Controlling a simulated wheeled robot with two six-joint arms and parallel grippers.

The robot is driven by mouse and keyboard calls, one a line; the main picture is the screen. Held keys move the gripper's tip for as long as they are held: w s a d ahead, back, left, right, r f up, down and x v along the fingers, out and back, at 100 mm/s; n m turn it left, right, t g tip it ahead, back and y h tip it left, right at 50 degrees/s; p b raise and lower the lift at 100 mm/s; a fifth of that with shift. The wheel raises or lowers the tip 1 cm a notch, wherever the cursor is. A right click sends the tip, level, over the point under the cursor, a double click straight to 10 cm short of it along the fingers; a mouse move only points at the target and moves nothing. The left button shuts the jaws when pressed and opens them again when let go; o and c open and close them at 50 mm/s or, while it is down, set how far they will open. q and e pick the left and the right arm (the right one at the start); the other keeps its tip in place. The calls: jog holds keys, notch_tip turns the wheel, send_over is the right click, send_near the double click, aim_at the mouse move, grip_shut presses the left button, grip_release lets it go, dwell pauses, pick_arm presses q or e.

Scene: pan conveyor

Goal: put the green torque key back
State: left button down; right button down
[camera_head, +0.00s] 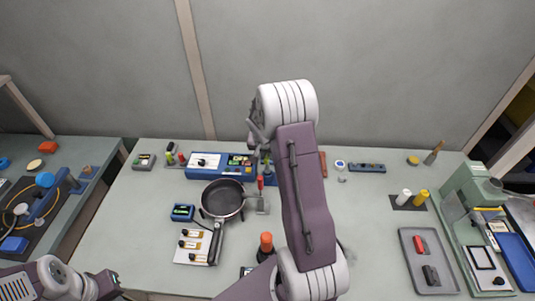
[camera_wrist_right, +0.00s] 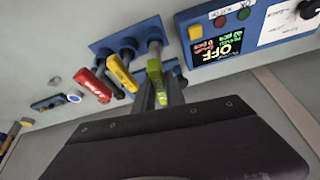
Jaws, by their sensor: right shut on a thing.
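The green torque key (camera_wrist_right: 155,75) is in the right wrist view, between the fingers of my right gripper (camera_wrist_right: 160,95). The gripper is shut on it. The key's grey shaft points toward the blue rack (camera_wrist_right: 101,48) with round sockets; I cannot tell whether its tip is inside a socket. A red key (camera_wrist_right: 92,85) and a yellow key (camera_wrist_right: 121,73) stand at the rack beside it. In the head view my right arm hides most of the rack, and the right gripper (camera_head: 260,145) is small. My left gripper (camera_head: 108,285) is at the bottom left, its jaws unclear.
A blue control box (camera_wrist_right: 250,35) with an "OFF" display is close beside the rack. In the head view a black pan (camera_head: 222,198) sits left of my right arm. A grey tray (camera_head: 407,250) is at the right. The front left of the table is clear.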

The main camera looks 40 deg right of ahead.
aim_at(267, 168)
jog(key=shift+r, duration=0.1)
dwell(0.7)
jog(key=shift+f+b, duration=0.25)
jog(key=shift+b, duration=0.4)
jog(key=shift+f, duration=0.2)
jog(key=shift+f+b, duration=0.3)
jog(key=shift+b, duration=0.2)
jog(key=shift+f+b, duration=1.6)
jog(key=shift+b, duration=0.1)
jog(key=c, duration=1.3)
grip_release()
jog(key=shift+r, duration=0.1)
